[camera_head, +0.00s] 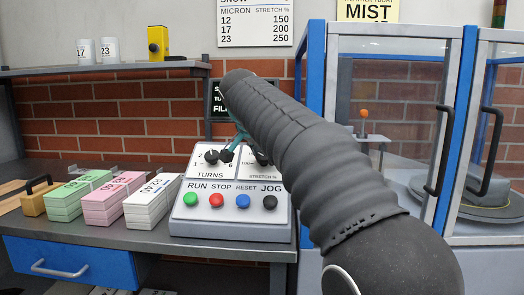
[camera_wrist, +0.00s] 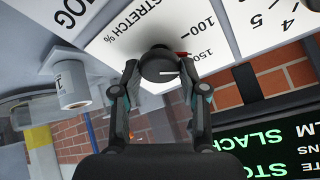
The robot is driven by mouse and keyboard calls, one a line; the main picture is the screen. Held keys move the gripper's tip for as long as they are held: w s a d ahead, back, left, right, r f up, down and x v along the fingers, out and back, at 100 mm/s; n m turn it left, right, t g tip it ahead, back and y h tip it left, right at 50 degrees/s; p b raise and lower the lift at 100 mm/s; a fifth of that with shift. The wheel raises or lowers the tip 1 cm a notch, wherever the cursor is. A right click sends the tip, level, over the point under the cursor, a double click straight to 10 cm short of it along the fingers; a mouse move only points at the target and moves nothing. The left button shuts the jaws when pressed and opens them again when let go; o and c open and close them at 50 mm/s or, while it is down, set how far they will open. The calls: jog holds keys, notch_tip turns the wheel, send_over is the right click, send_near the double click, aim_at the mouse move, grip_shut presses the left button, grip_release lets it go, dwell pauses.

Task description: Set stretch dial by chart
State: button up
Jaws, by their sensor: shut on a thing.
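The stretch dial's black round knob (camera_wrist: 157,62) sits between my gripper's fingers (camera_wrist: 160,80) in the wrist view. The fingers are shut on it from both sides. A red mark at the knob's edge is close to the 150 on the scale, with 100 beside it. In the head view my arm partly covers this dial, above the label STRETCH % on the control panel (camera_head: 184,222). The chart (camera_head: 254,20) on the wall lists micron 12, 17, 23 against stretch 150, 200, 250. Its top line is cut off.
The TURNS knob (camera_head: 211,156) is just left of the stretch dial. RUN, STOP, RESET and JOG buttons line the panel's front. Green (camera_head: 80,195), pink (camera_head: 113,197) and white (camera_head: 152,201) paper stacks stand left. A glazed cabinet (camera_head: 400,100) is right. A MIST sign (camera_head: 367,11) hangs above.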

jog(key=shift+m, duration=0.8)
jog(key=o, duration=1.1)
jog(key=v, duration=1.2)
jog(key=shift+w+a, duration=0.2)
jog(key=shift+s+r, duration=0.1)
